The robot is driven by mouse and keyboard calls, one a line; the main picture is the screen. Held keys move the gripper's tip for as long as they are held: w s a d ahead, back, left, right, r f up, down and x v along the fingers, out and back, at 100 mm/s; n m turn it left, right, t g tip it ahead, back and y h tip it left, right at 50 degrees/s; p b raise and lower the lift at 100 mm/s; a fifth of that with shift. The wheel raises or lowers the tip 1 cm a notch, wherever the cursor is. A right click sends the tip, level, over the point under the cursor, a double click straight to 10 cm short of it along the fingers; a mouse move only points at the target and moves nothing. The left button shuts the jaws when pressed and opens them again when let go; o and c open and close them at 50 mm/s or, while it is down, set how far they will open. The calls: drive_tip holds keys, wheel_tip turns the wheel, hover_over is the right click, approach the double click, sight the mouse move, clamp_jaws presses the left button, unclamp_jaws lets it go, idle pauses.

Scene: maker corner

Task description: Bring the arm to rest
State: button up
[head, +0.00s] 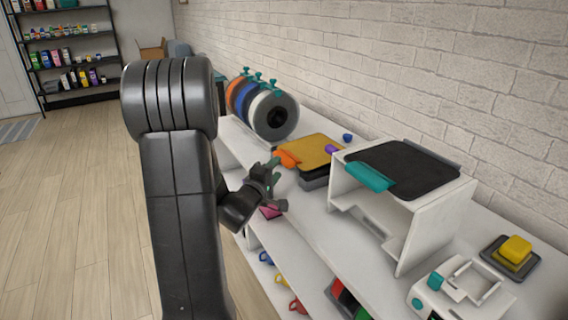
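My gripper (277,184) is at the front edge of the white bench (310,222), left of the white box-like machine. Its fingers look spread apart, with nothing visible between them. My dark arm stands upright at the left centre and bends down to the gripper, hiding part of the bench's far end.
Spools (275,116) stand at the back of the bench. A yellow plate (313,151) with orange and purple pieces lies near the gripper. The white machine (420,215) carries a black plate with a teal piece. A yellow block (515,248) sits front right. Open floor (70,200) lies left.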

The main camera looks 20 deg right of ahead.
sight(284, 164)
drive_tip(key=v, duration=0.8)
drive_tip(key=x, duration=1.3)
drive_tip(key=shift+s+d+b, duration=0.2)
drive_tip(key=shift+d+b, duration=0.15)
drive_tip(key=shift+d, duration=0.15)
drive_tip(key=shift+w+d, duration=0.1)
drive_tip(key=shift+w, duration=0.05)
drive_tip(key=shift+r, duration=0.1)
